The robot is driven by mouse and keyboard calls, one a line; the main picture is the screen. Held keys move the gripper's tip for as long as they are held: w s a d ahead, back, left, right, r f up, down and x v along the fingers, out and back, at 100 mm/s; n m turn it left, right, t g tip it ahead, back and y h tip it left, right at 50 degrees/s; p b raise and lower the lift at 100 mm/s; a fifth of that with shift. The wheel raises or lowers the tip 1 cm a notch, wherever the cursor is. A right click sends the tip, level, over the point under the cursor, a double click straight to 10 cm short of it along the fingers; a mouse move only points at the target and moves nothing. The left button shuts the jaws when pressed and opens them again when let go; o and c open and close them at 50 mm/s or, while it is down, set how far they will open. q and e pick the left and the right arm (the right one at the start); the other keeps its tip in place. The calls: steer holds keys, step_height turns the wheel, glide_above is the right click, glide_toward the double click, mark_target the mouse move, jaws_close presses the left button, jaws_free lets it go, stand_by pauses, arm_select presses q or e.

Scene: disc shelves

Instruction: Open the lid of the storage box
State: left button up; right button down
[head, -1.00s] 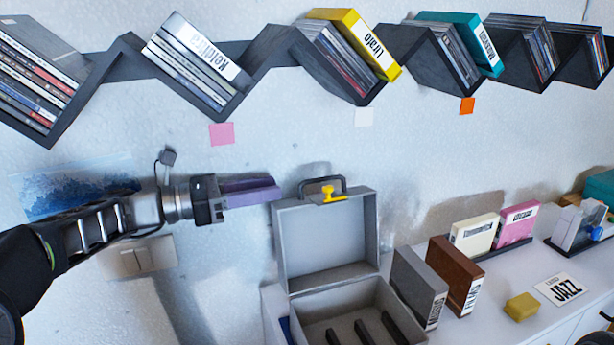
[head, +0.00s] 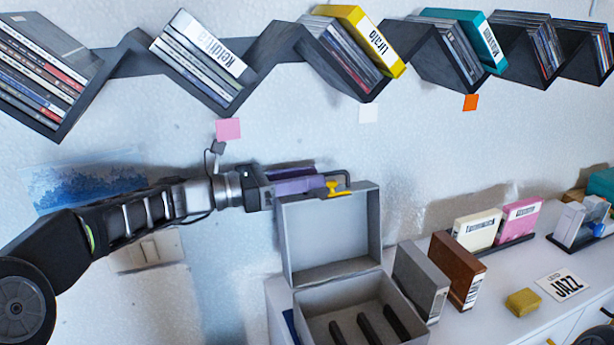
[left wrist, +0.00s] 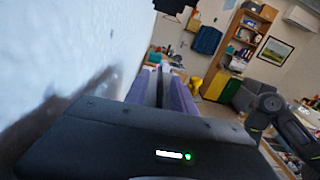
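The grey storage box (head: 365,297) stands on the white cabinet with its lid (head: 331,240) raised upright at the back. Dark dividers show inside. The lid's top edge carries a yellow latch (head: 335,189) and a dark handle (head: 346,175). My left gripper (head: 318,181) has its purple fingers at the lid's top edge, beside the handle and behind the latch. Whether they touch is unclear. In the left wrist view the two fingers (left wrist: 160,90) stand apart with a dark gap between them. My right gripper is not visible.
A grey case (head: 420,281) and a brown case (head: 457,270) stand right of the box. Cream and pink cases (head: 520,221), a yellow block (head: 522,302) and a JAZZ card (head: 563,287) are farther right. A zigzag disc shelf (head: 270,50) runs above.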

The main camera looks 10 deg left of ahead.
arm_select(q)
steer(key=shift+d, duration=0.1)
steer(key=shift+c, duration=0.4)
jaws_close()
stand_by(1.0)
